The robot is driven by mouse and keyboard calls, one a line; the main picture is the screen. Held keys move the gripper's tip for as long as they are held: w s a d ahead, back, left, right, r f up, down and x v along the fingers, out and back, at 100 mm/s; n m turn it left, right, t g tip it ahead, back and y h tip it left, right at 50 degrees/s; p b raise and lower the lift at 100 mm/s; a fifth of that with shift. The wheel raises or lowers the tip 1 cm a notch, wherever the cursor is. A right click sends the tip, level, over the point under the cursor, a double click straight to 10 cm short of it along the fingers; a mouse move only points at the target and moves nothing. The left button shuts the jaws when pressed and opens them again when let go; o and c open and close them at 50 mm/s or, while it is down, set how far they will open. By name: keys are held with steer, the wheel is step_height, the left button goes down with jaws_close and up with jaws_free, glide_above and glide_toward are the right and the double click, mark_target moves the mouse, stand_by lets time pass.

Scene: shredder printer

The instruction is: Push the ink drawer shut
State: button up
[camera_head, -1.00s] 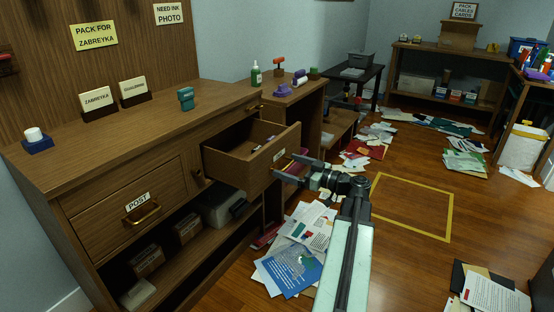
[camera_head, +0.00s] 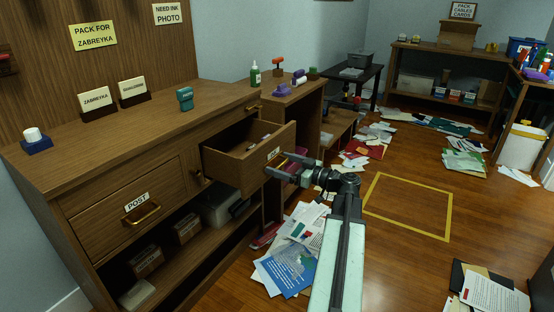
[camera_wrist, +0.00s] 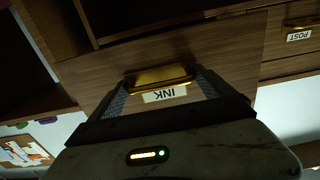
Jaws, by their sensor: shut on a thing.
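The ink drawer (camera_head: 256,174) is wooden and stands partly pulled out of the desk, its open top showing some small items inside. In the wrist view its front (camera_wrist: 225,50) carries a white INK label (camera_wrist: 164,94), upside down, and a brass handle (camera_wrist: 158,74). My gripper (camera_head: 279,165) is at the drawer front. In the wrist view my gripper (camera_wrist: 160,82) has its fingers on either side of the handle, shut on it. In the head view the handle is mostly hidden by the fingers.
The POST drawer (camera_head: 141,214) beside it is closed. Stamps and name signs stand on the desk top (camera_head: 150,133). Loose papers (camera_head: 290,262) lie on the floor below my arm. A yellow outlined square (camera_head: 408,234) marks clear floor to the right.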

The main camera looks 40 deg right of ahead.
steer(key=shift+x, duration=8.4)
steer(key=o, duration=1.4)
steer(key=shift+w+r, duration=0.1)
steer(key=shift+w, duration=0.1)
steer(key=shift+o, duration=0.2)
steer(key=shift+v, duration=3.1)
